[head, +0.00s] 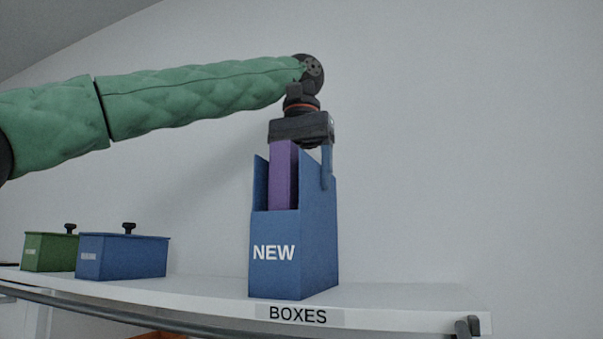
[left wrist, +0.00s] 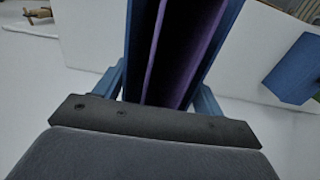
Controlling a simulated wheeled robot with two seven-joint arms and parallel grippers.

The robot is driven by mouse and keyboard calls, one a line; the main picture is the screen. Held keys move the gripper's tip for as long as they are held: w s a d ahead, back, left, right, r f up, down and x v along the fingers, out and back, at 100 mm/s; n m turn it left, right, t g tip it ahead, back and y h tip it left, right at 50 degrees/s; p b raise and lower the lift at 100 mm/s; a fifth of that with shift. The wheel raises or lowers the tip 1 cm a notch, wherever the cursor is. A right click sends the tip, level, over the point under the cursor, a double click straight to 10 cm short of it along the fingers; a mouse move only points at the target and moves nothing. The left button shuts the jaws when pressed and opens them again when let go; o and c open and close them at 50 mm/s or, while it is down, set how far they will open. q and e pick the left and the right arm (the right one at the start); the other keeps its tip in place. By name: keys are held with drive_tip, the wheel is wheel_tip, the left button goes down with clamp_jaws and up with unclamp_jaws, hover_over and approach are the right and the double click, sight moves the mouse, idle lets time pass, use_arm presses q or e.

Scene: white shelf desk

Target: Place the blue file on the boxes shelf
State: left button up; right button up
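The blue file (head: 320,240), an upright open-topped holder marked NEW with a purple item (head: 284,175) inside, is at the boxes shelf (head: 410,305), above the BOXES label. Its base appears to meet the shelf top near the front edge; a small gap cannot be ruled out. My left gripper (head: 305,170) comes from above with its fingers on either side of the file's upper part. One finger shows on the right wall. In the left wrist view, both fingers (left wrist: 160,90) flank the file (left wrist: 136,40), shut on it. My right gripper is not in view.
A blue lidded box (head: 125,260) and a green lidded box (head: 50,253) stand on the shelf to the left. The shelf is clear between the blue box and the file, and right of the file. A plain wall (head: 450,150) is behind.

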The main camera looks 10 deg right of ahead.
use_arm(q)
drive_tip(key=o, duration=0.4)
drive_tip(key=shift+w+a, duration=0.1)
drive_tip(key=shift+w, duration=0.1)
drive_tip(key=shift+c, duration=0.2)
drive_tip(key=shift+s, duration=0.1)
wheel_tip(320, 180, up, 8)
drive_tip(key=shift+f, duration=0.15)
idle(0.6)
